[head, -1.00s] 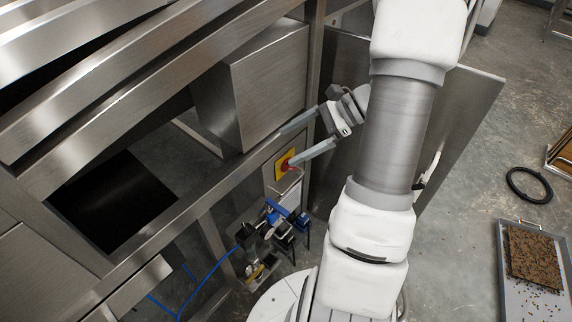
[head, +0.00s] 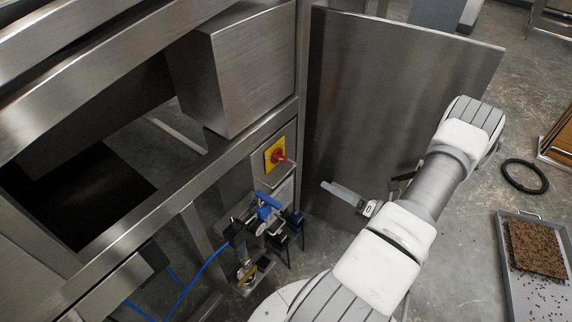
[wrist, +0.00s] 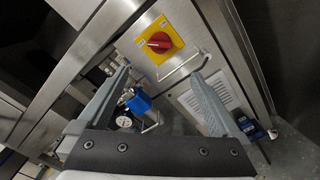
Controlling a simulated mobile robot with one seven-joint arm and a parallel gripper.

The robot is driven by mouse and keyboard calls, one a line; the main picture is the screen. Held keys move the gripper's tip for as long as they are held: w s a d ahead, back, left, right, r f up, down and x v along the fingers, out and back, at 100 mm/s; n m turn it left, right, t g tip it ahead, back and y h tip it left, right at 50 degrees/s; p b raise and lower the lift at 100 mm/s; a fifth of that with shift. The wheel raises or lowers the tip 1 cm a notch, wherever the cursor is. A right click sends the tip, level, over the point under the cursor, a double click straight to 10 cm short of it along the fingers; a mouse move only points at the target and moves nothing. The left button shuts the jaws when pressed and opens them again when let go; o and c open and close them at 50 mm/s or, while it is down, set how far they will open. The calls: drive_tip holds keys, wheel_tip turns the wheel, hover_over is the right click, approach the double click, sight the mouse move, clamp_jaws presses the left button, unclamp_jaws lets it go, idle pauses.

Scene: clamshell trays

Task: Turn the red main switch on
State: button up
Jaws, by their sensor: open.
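The red main switch (head: 279,157) is a rotary knob on a square yellow plate (head: 270,149), on a steel box below the frame rail. In the wrist view the red switch (wrist: 159,42) shows unobstructed at upper centre, its grip bar lying nearly across the picture. I cannot read its on or off marks. My gripper (head: 330,188) is to the right of the switch and apart from it in the head view. In the wrist view my gripper (wrist: 163,76) has its two fingers spread wide with nothing between them, and the switch is beyond the tips.
Below are a blue valve unit (head: 267,206) with a gauge and a blue hose (head: 197,277). A large steel panel (head: 395,95) stands behind my arm. A tray of brown pellets (head: 508,275) lies at right.

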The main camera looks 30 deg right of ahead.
sight(284, 159)
drive_tip(key=b+x, duration=0.3)
drive_tip(key=x, duration=1.4)
drive_tip(key=shift+w+a+r+b, duration=0.1)
drive_tip(key=shift+b, duration=0.2)
drive_tip(key=c, duration=1.3)
